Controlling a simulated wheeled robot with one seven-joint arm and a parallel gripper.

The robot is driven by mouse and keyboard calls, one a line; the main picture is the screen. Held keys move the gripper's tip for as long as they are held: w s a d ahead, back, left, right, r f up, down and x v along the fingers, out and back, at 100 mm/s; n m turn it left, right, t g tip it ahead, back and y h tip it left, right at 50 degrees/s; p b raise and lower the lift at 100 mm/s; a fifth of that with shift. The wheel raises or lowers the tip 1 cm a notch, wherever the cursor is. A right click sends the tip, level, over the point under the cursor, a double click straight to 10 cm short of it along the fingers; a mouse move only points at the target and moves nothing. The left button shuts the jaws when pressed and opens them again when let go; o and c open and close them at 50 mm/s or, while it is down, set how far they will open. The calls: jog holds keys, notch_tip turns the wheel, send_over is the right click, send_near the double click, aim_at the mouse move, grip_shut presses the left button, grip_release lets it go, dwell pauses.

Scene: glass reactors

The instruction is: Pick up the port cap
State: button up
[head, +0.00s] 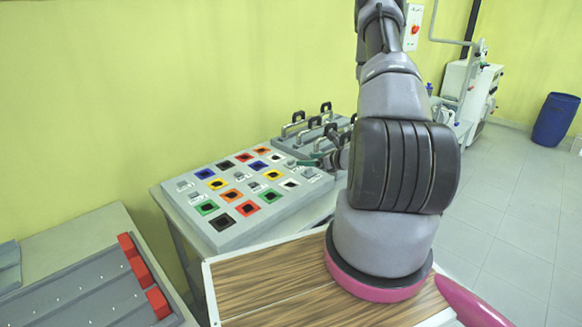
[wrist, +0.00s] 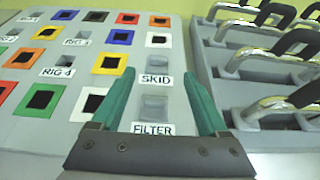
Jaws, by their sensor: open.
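My gripper (wrist: 160,84) has two green fingers, spread open and empty, over the right edge of a grey panel (wrist: 185,70). Between the fingers are the SKID label (wrist: 157,80), a small grey piece (wrist: 155,107) and the FILTER label (wrist: 153,128). I cannot tell whether the grey piece is the port cap, and no other thing is clearly one. In the head view my gripper (head: 308,162) shows only partly at the panel's right end, largely hidden by my arm.
The panel (head: 222,232) carries several coloured squares with dark openings. A rack of chrome and black handles (wrist: 262,100) stands close on the right. A grey tray with red blocks (head: 158,302) is at the lower left. A yellow-green wall (head: 150,80) rises behind.

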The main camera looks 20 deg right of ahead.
aim_at(292, 161)
jog(key=shift+x, duration=1.05)
jog(key=shift+f+x, duration=0.2)
jog(key=shift+x, duration=2.55)
jog(key=shift+s+a, duration=0.15)
grip_shut()
jog(key=shift+r, duration=0.1)
